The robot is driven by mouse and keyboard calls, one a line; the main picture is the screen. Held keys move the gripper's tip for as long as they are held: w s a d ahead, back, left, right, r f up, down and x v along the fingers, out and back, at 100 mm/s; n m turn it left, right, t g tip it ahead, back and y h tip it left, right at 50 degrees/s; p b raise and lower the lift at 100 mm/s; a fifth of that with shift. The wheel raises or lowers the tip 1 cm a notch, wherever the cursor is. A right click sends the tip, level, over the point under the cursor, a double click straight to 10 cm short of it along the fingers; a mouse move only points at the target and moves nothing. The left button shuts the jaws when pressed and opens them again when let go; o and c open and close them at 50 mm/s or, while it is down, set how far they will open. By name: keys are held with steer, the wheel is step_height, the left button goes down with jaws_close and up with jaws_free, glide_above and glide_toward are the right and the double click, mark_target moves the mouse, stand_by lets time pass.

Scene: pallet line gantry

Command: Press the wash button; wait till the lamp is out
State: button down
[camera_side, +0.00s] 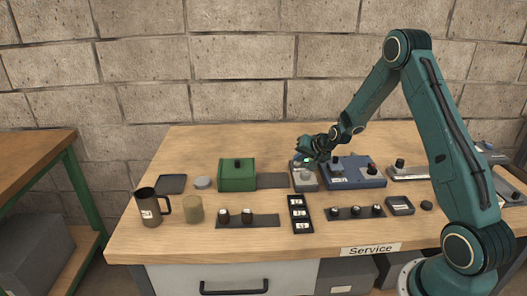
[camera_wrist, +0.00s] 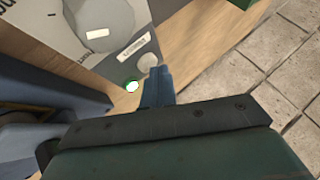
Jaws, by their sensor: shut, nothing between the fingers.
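The grey unit (camera_side: 305,179) stands near the middle of the bench, left of a blue box. In the wrist view its grey top (camera_wrist: 85,35) carries a large pale disc, labels, a small round grey button (camera_wrist: 147,63) and a lamp (camera_wrist: 132,86). The lamp is bright white with a green rim, so it looks lit. My gripper (camera_side: 304,157) is over the back of the unit. In the wrist view my gripper (camera_wrist: 160,72) is shut and empty, its tips right beside the button. I cannot tell whether they touch it. Button lettering is not readable.
The blue box (camera_side: 345,180) with knobs stands close on the right. A green box (camera_side: 237,176) stands to the left. In front lie a black tray (camera_side: 300,215) and racks of small knobs. A dark mug (camera_side: 149,207) stands at the left edge.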

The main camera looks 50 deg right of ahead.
mark_target(300, 164)
steer(key=shift+r, duration=0.85)
steer(key=shift+r, duration=0.15)
steer(key=shift+r, duration=2.35)
steer(key=shift+r, duration=0.1)
